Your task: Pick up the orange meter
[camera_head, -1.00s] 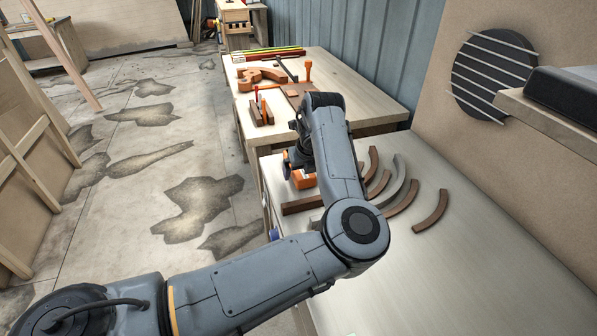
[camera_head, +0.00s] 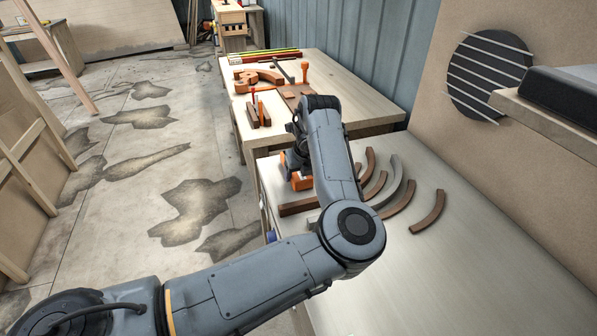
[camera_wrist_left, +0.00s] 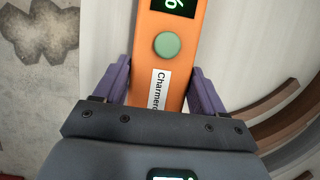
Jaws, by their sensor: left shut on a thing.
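The orange meter (camera_wrist_left: 164,80) has a green round button, a dark display at the top edge of the picture and a white label reading "Charmero". In the left wrist view it lies between the two purple fingers of my left gripper (camera_wrist_left: 162,88), which is shut on it. In the head view, a part of the orange meter (camera_head: 301,184) shows beside my left gripper (camera_head: 290,162), over the far left part of the pale bench. My arm hides part of it. I cannot tell whether it touches the bench. My right gripper is in neither view.
Several curved wooden strips (camera_head: 428,212) and a grey curved strip (camera_head: 393,184) lie on the bench right of my arm. A straight brown strip (camera_head: 298,207) lies near its left edge. A second table (camera_head: 345,97) with clamps stands behind. The bench's front right is clear.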

